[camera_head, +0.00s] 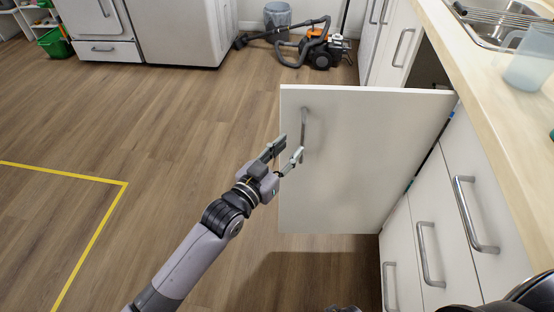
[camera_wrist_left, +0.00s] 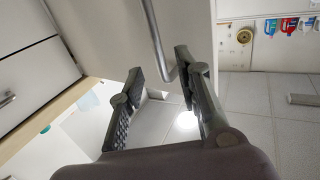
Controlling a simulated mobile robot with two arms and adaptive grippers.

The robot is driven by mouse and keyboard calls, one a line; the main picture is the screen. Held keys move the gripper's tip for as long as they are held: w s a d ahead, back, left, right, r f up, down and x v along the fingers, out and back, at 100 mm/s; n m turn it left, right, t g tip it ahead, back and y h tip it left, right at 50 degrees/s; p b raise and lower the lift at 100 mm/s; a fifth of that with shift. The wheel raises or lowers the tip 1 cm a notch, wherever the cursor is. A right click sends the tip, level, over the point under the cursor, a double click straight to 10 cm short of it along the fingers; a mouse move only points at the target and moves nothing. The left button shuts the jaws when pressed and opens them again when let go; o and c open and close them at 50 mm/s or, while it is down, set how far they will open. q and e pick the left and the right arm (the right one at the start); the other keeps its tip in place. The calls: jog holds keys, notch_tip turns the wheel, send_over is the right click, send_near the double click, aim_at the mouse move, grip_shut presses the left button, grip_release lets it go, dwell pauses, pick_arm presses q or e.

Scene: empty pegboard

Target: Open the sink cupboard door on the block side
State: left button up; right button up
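The white cupboard door (camera_head: 360,160) stands swung well out from the counter front, with the dark cupboard opening (camera_head: 428,68) showing behind it. Its metal bar handle (camera_head: 304,130) is upright near the door's free edge. My left gripper (camera_head: 288,150) is at the handle's lower end, with its fingers apart. In the left wrist view, the handle (camera_wrist_left: 153,35) reaches down between the spread fingertips (camera_wrist_left: 160,66), closer to the right finger. I cannot tell whether it touches. My right gripper does not show.
Drawers with bar handles (camera_head: 424,255) line the counter to the right of the door. The worktop (camera_head: 470,80) holds a sink (camera_head: 495,25) and a clear cup (camera_head: 530,60). A vacuum cleaner (camera_head: 322,48) stands at the back. The wooden floor left of the door is clear.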

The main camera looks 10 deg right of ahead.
pick_arm(q)
jog(key=shift+v, duration=2.3)
